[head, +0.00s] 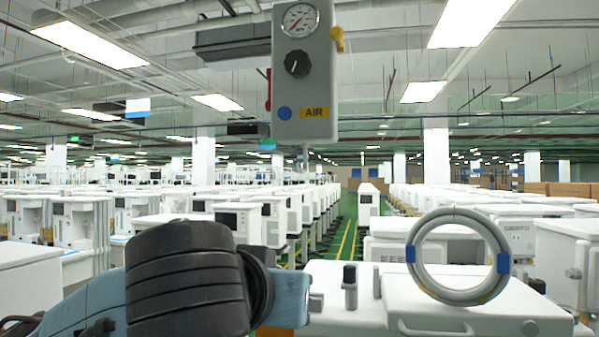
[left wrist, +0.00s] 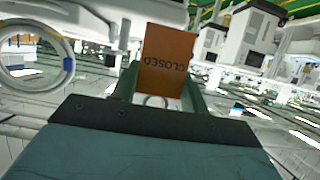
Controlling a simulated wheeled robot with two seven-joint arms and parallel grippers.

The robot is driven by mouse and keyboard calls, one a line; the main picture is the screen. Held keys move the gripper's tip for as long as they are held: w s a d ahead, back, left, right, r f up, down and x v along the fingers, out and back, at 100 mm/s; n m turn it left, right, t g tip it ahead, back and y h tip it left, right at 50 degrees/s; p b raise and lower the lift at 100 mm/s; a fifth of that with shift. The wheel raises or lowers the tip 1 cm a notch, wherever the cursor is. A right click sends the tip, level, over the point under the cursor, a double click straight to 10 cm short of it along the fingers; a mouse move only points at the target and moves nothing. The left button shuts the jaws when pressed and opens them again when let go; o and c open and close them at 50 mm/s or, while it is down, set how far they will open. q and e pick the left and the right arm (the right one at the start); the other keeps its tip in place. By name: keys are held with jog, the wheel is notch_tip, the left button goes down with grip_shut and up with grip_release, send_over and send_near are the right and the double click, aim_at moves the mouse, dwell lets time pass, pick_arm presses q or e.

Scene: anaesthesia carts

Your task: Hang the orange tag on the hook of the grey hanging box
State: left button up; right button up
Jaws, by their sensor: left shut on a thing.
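The grey hanging box (head: 303,75) is at the top middle of the head view, with a round gauge, a black knob and an AIR label. A yellow fitting (head: 338,40) sticks out on its right side. A red piece shows at its left edge and a thin stub below; I cannot tell which is the hook. In the left wrist view my left gripper (left wrist: 160,82) is shut on the orange tag (left wrist: 163,60), which reads CLOSED upside down. The head view shows my left arm low, below the box; its fingers and the tag are hidden there. My right gripper is not in view.
A grey ring with blue clips (head: 412,254) stands over a white cart top (head: 440,310) at the lower right. A small black-topped post (head: 350,285) stands left of it. Rows of white carts fill both sides. The air around the box looks free.

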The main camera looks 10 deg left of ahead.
pick_arm(q)
notch_tip(320, 180, up, 15)
jog(key=w+d+m+h+b, duration=0.1)
jog(key=w+h+b, duration=0.1)
jog(key=h, duration=0.3)
jog(key=w+f+p, duration=0.2)
jog(key=w+p, duration=0.1)
jog(key=w, duration=0.7)
jog(key=shift+g, duration=0.4)
jog(key=shift+w+d+f, duration=0.1)
jog(key=shift+f, duration=0.05)
dwell(0.4)
dwell(0.4)
